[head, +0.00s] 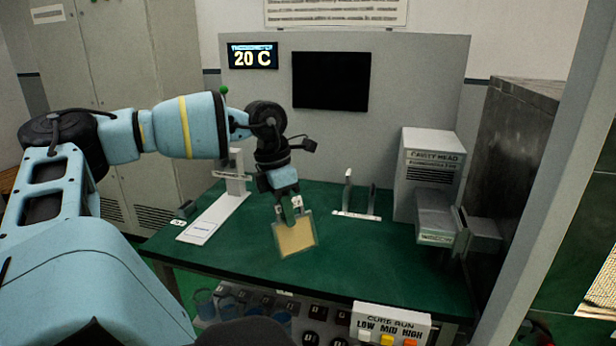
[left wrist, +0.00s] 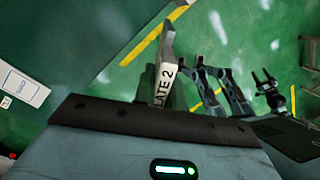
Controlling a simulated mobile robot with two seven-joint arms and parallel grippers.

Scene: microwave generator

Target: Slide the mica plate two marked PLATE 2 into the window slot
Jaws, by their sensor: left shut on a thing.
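My left gripper (head: 291,203) is shut on the top edge of the mica plate two (head: 296,238), a tan square in a pale frame. The plate hangs slightly tilted above the green bench. In the left wrist view the plate's white tab (left wrist: 165,85) reads "LATE 2", its first letter hidden. The grey cavity head (head: 432,170) stands at the right of the bench. A grey block (head: 435,222) with a small label juts from its lower front; the plate is well left of it and apart. I cannot make out the slot opening. My right gripper does not show in the head view.
A white rack with two upright posts (head: 358,214) stands behind and right of the plate. A white stand (head: 222,207) is at the left. A button box (head: 390,326) sits at the front edge. Bare green bench (head: 355,255) lies between plate and cavity head.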

